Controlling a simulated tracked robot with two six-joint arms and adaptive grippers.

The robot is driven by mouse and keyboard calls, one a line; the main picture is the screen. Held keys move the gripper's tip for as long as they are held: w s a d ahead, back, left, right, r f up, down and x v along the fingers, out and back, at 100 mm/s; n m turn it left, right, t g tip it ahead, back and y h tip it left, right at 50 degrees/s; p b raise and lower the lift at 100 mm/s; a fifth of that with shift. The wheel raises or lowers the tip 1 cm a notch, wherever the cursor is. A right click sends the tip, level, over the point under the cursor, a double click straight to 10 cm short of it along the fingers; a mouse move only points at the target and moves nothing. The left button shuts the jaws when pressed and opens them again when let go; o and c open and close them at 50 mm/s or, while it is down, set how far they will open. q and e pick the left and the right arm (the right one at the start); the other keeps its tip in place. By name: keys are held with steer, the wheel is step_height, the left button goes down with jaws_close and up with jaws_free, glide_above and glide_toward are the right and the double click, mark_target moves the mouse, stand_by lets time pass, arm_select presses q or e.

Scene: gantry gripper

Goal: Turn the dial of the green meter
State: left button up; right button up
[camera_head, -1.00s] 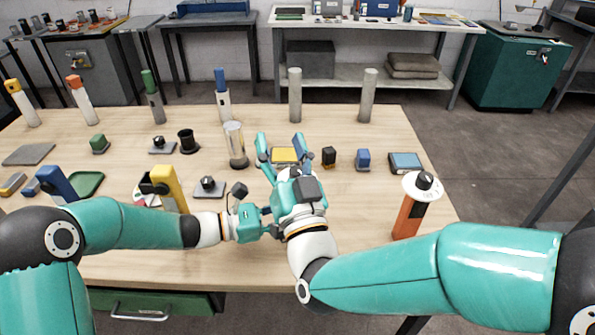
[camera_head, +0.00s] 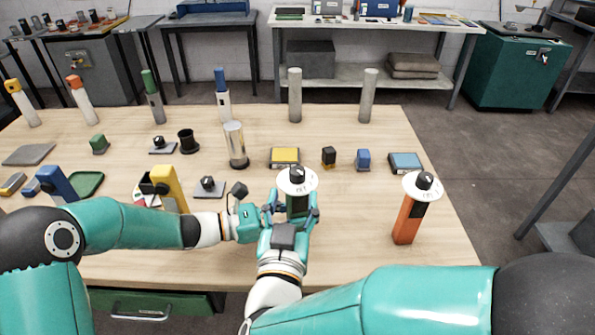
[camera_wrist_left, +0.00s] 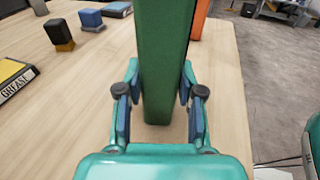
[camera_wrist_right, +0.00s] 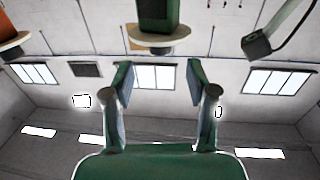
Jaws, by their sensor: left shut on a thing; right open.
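The green meter (camera_head: 297,205) stands upright in front of me, with a white disc and black dial (camera_head: 296,174) on top. My left gripper (camera_wrist_left: 159,85) is shut on its green body from the left, below the disc. In the head view my right gripper (camera_head: 291,214) overlaps the meter's lower body; its fingers are open and empty. In the right wrist view, which is upside down, the meter's disc and dial (camera_wrist_right: 155,47) show beyond the spread fingertips, apparently apart from them.
An orange meter (camera_head: 410,217) with a white disc and black dial stands to the right. Behind are a yellow box (camera_head: 285,157), small black and blue blocks, and a metal cylinder (camera_head: 236,146). A yellow-handled item (camera_head: 168,187) stands left.

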mark_target(296, 178)
steer(key=w, duration=0.5)
steer(key=w+d, duration=0.1)
steer(key=w, duration=0.2)
steer(key=shift+s, duration=0.1)
jaws_close()
